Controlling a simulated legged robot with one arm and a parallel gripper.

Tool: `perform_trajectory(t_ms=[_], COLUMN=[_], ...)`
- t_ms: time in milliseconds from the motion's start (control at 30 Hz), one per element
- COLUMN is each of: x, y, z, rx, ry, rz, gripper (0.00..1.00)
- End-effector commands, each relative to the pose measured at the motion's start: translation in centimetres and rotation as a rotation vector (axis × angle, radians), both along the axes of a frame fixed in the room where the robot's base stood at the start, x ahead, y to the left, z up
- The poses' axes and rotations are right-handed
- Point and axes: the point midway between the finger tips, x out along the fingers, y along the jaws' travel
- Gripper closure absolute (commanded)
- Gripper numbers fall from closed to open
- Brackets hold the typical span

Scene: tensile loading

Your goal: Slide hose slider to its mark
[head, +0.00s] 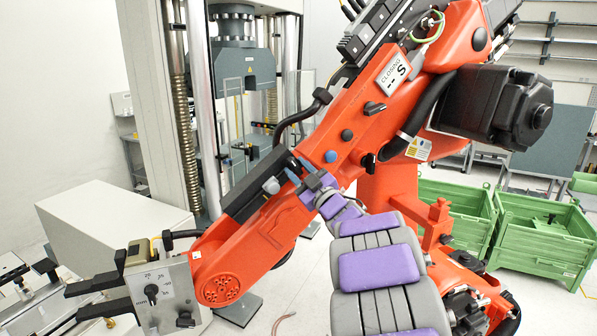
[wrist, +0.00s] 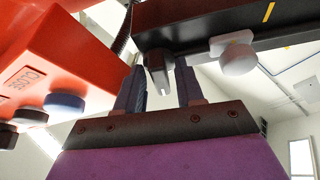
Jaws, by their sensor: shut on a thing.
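My gripper (head: 305,173) reaches up to the black rail (head: 246,192) on the side of the big orange arm (head: 250,235). In the wrist view, my two fingers (wrist: 160,88) stand on either side of a dark grey lug (wrist: 157,66) under the black rail (wrist: 215,22). The lug looks like part of the hose slider, and my gripper is shut on it. The fingertips partly cover it, and in the head view I cannot make it out. A short yellow line (wrist: 269,12) on the rail lies to the right of the lug, apart from it.
A pale round knob (wrist: 237,57) sits on the rail just right of my fingers. An orange housing with buttons (wrist: 64,102) is close on the left. A black hose (head: 290,120) loops above the rail. Green crates (head: 545,235) stand at the right.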

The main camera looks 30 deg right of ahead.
Motion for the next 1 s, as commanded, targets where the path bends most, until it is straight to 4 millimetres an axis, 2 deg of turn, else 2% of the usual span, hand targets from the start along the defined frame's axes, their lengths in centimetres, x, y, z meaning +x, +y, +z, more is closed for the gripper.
perform_trajectory(t_ms=[33, 133, 567, 767, 1000], x=[-0.01, -0.01, -0.02, -0.01, 0.03], y=[-0.01, -0.01, 0.03, 0.15, 0.35], z=[-0.01, -0.01, -0.03, -0.06, -0.32], rx=[0.0, 0.0, 0.025, 0.114, 0.313], ry=[0.0, 0.0, -0.001, -0.006, -0.01], rz=[0.0, 0.0, 0.0, 0.002, 0.002], gripper=[0.91, 1.0, 1.0, 1.0, 1.0])
